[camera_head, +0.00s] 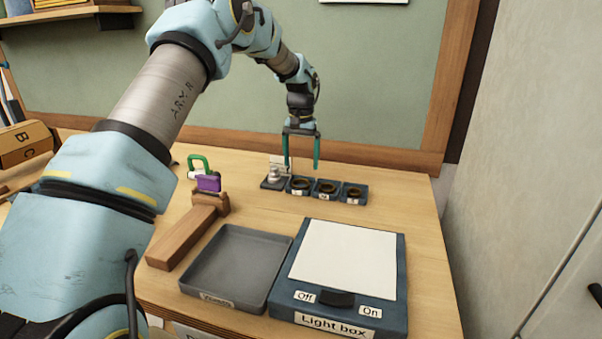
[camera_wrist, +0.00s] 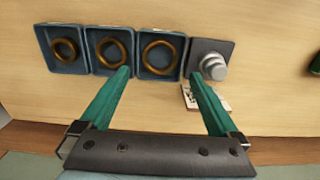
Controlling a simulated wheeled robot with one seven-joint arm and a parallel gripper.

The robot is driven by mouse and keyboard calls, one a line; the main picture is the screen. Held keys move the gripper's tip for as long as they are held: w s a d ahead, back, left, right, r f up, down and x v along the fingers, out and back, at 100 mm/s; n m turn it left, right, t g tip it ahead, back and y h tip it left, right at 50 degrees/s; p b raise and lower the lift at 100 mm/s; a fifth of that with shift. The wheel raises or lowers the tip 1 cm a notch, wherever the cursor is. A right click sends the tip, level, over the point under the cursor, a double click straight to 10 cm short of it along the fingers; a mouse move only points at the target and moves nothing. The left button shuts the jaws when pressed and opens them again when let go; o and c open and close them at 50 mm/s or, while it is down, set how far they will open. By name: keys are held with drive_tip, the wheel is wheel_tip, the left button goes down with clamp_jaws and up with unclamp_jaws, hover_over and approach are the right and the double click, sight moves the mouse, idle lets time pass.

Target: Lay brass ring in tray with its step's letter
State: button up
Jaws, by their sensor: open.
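Three brass rings of different sizes lie in small blue trays in a row at the back of the bench. In the head view they are the left ring (camera_head: 299,184), middle ring (camera_head: 326,188) and right ring (camera_head: 353,193). The wrist view shows the largest ring (camera_wrist: 145,56) beside a stepped grey piece on a dark base (camera_wrist: 213,66), then the middle (camera_wrist: 104,54) and smallest (camera_wrist: 57,50) rings. The trays carry small labels I cannot read. My gripper (camera_head: 303,166) is open and empty above the largest ring's tray; its fingertips (camera_wrist: 157,72) straddle that tray in the wrist view.
A small white card (camera_wrist: 192,97) with markings lies by the stepped piece. A grey tray (camera_head: 196,285) and a light box (camera_head: 395,285) stand in front. Boxes lettered B and C (camera_head: 24,142) stand far left.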

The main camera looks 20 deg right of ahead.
wheel_tip(320, 180, up, 8)
drive_tip(key=b, duration=0.2)
drive_tip(key=s+a+n, duration=0.1)
drive_tip(key=a+n, duration=0.1)
drive_tip(key=a, duration=1.3)
drive_tip(key=s+a+f+n, duration=0.2)
drive_tip(key=s+a, duration=0.8)
drive_tip(key=a, duration=0.2)
drive_tip(key=s+a+f+n+t, duration=0.1)
drive_tip(key=s+a+f+n, duration=0.1)
drive_tip(key=s+a, duration=0.7)
drive_tip(key=a+f, duration=0.1)
drive_tip(key=a, duration=0.3)
drive_tip(key=shift+s+f+n+t+p, duration=0.3)
drive_tip(key=shift+s+f+n, duration=0.05)
drive_tip(key=shift+n, duration=0.05)
